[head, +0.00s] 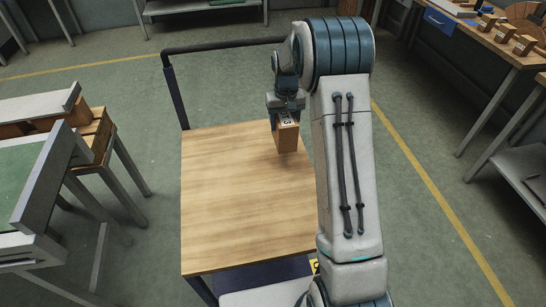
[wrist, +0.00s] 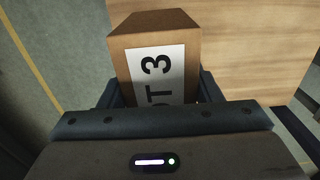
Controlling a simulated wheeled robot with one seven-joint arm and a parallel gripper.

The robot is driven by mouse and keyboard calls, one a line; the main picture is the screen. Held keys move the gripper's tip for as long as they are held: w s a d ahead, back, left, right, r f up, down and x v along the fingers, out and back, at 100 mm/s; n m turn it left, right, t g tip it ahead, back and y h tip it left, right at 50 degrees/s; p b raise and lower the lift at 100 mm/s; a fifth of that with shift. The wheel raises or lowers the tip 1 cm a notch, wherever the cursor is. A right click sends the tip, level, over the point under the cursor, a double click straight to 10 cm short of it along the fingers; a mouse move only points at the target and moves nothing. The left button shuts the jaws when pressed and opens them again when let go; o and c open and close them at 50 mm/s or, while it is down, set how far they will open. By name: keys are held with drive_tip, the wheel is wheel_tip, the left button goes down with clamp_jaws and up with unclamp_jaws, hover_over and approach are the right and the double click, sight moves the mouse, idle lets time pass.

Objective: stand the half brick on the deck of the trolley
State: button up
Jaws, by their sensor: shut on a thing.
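The half brick (head: 288,138) is a brown block with a white label showing a black 3. It hangs upright in my gripper (head: 286,110), which is shut on its sides. In the wrist view the half brick (wrist: 160,50) sits between the fingers, with its lower label hidden by the gripper body. The trolley deck (head: 225,200) is a pale wooden board. The half brick shows against the deck's far right part in the head view. Whether its underside touches the deck or hangs above it, I cannot tell.
The deck looks bare, though my arm hides its right side. The trolley's dark handle (head: 225,46) rises at the far edge. A bench (head: 95,135) stands at left. A table (head: 490,45) with several similar blocks stands at right. Green floor lies between.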

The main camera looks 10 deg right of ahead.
drive_tip(key=shift+s+a+f+p, duration=0.2)
drive_tip(key=shift+s+a+f, duration=0.4)
drive_tip(key=shift+s+f, duration=0.6)
drive_tip(key=shift+s+a+f+p, duration=0.15)
drive_tip(key=shift+s+a+f, duration=0.6)
drive_tip(key=shift+f, duration=0.8)
drive_tip(key=shift+s+a+f+p, duration=0.2)
drive_tip(key=shift+s+a+f, duration=0.3)
drive_tip(key=shift+s+f, duration=0.7)
drive_tip(key=shift+w+f, duration=0.15)
drive_tip(key=shift+f, duration=0.2)
drive_tip(key=o, duration=1.4)
drive_tip(key=shift+o, duration=0.2)
drive_tip(key=shift+r, duration=0.1)
